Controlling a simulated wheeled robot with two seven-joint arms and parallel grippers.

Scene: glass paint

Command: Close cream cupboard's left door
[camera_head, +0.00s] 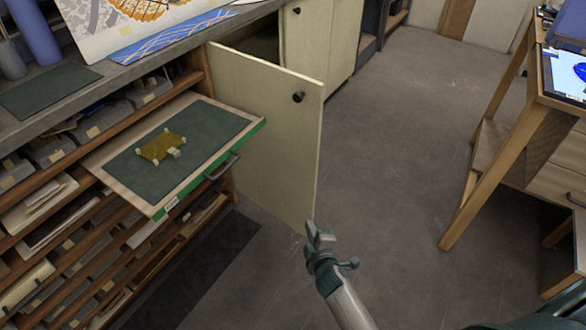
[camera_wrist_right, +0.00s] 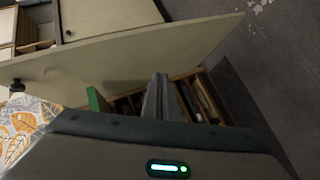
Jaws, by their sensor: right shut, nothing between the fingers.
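The cream cupboard's left door (camera_head: 270,135) stands open, swung out from the cupboard, with a dark round knob (camera_head: 298,97) near its top outer corner. In the right wrist view the door (camera_wrist_right: 150,50) crosses the upper part of the picture, with its knob (camera_wrist_right: 16,86) at the left. The cupboard's right door (camera_head: 308,35) looks shut. My right gripper (camera_head: 319,232) is shut and empty, near the door's lower outer corner in the head view; I cannot tell if it touches. Its shut fingers also show in the right wrist view (camera_wrist_right: 157,95). My left gripper is not in view.
A pulled-out drawer (camera_head: 250,130) with a green front and a yellow-brown piece (camera_head: 160,146) on its dark mat juts out left of the door. A wooden desk (camera_head: 490,160) stands at the right. The floor (camera_head: 400,130) between is clear.

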